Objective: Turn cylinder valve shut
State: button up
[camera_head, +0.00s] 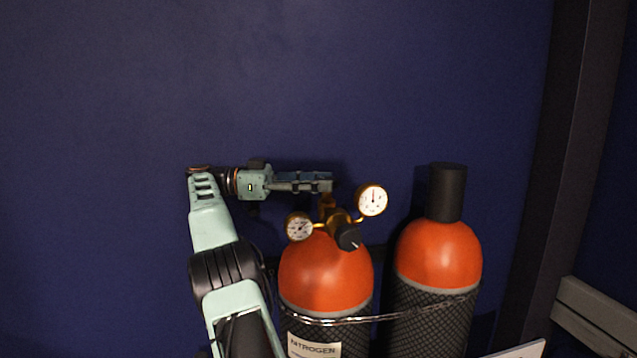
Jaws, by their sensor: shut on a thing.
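The left gas cylinder (325,272) has an orange top, a dark mesh body and a label reading NITROGEN. A brass regulator with two round white gauges (372,199) (299,227) and a black knob (347,237) sits on it. The brass valve stem (327,204) rises behind the regulator. My gripper (325,183) reaches in level from the left, its fingers at the top of the stem. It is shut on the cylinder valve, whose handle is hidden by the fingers.
A second orange-topped cylinder (437,255) with a black cap (446,192) stands to the right. A chain (385,317) runs across both cylinders. A dark blue wall is close behind, and a dark post (560,180) stands at the right. The space above is clear.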

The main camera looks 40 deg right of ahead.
jog(key=shift+f, duration=0.1)
jog(key=o, duration=1.2)
jog(key=shift+s+d, duration=0.1)
jog(key=shift+c, duration=0.2)
jog(key=shift+s+n+t+h+b, duration=0.15)
jog(key=shift+n+t+h+b, duration=0.3)
jog(key=shift+n+t+h, duration=1.05)
jog(key=t+b, duration=0.1)
jog(key=n+t+b, duration=0.1)
jog(key=n+t+h+b, duration=0.1)
jog(key=shift+s+a+f+t, duration=0.15)
jog(key=shift+s+a+t, duration=0.1)
jog(key=shift+t, duration=0.15)
jog(key=n+t+b, duration=0.1)
jog(key=t+b, duration=0.1)
jog(key=b, duration=0.1)
jog(key=n+t+b, duration=0.1)
jog(key=t+b, duration=0.1)
jog(key=b, duration=0.1)
jog(key=n+t+h+b, duration=0.1)
jog(key=n+t+b, duration=0.1)
jog(key=b, duration=0.1)
jog(key=shift+s+b, duration=0.25)
jog(key=shift+b, duration=0.1)
jog(key=n+t+b, duration=0.1)
jog(key=t+b, duration=0.1)
jog(key=b, duration=0.2)
jog(key=shift+s+t, duration=0.1)
jog(key=shift+t, duration=0.2)
